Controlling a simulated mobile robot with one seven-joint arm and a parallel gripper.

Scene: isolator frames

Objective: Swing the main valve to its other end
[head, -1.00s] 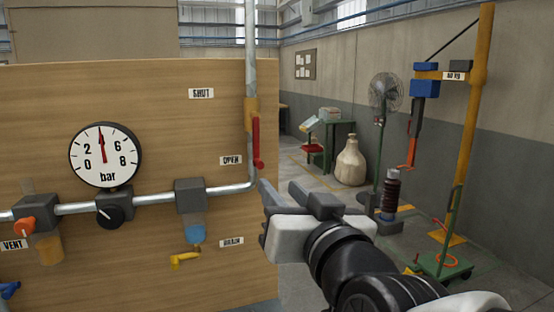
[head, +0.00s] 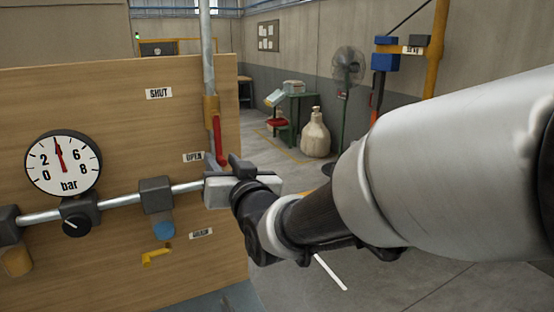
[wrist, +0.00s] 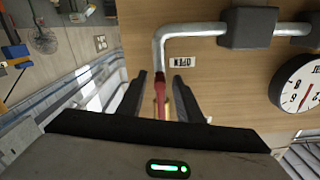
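The main valve has a brass-coloured body (head: 211,104) on the vertical pipe at the panel's right edge. Its red lever (head: 218,138) hangs down along the pipe, its lower end near the OPEN label (head: 194,157). The SHUT label (head: 159,93) is higher up. My gripper (head: 230,166) is at the lever's lower end, partly hiding it. In the wrist view, which is upside down, the red lever (wrist: 160,88) lies between the two dark fingers of my gripper (wrist: 160,78). The fingers are apart, with a gap on each side of the lever.
The wooden panel (head: 120,120) carries a gauge (head: 63,162) reading about 4 bar, a black knob (head: 76,218) and a yellow drain handle (head: 156,256). A sack (head: 315,137), a fan (head: 347,65) and a yellow hoist post (head: 434,50) stand beyond, right of the panel.

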